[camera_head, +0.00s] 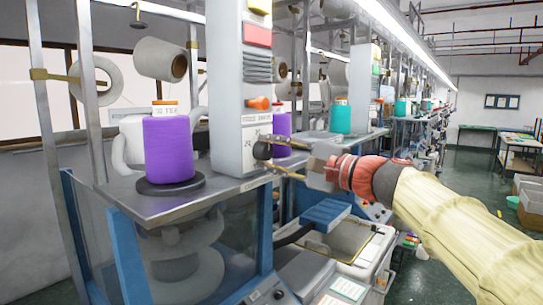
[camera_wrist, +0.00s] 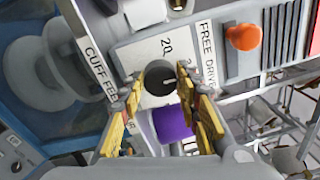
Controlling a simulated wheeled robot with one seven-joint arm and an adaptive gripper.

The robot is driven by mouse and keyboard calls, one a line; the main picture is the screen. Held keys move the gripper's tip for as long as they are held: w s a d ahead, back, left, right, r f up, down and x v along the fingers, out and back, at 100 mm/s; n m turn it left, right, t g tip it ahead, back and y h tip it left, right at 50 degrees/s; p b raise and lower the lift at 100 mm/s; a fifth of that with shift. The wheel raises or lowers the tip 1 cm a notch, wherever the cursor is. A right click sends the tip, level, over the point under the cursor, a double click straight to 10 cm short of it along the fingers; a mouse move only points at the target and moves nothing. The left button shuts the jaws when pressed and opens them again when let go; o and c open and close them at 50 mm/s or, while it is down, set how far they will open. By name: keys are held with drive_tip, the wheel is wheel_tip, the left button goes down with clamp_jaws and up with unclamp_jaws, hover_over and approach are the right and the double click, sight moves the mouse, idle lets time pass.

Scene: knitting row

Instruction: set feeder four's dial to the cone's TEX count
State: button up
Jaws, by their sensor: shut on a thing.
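My gripper (camera_head: 263,154) reaches the front of the white feeder post (camera_head: 228,90) in the head view. In the wrist view my gripper (camera_wrist: 169,78) has its two yellow fingers closed on the dark round dial (camera_wrist: 159,83), one on each side. A small light mark shows on the dial. The label plate (camera_wrist: 142,52) around it reads "20"; other numbers are hidden or too small. A purple yarn cone (camera_head: 168,150) stands upright on a dark round base left of the post.
An orange knob (camera_head: 259,103) sits above the dial, also large in the wrist view (camera_wrist: 243,37), beside a "FREE DRIV…" label. Another purple cone (camera_head: 282,131) and a teal cone (camera_head: 340,118) stand behind.

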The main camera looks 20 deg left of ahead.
drive_tip(key=shift+f, duration=0.1)
drive_tip(key=o, duration=1.1)
drive_tip(key=shift+o, duration=0.3)
drive_tip(key=v, duration=1.2)
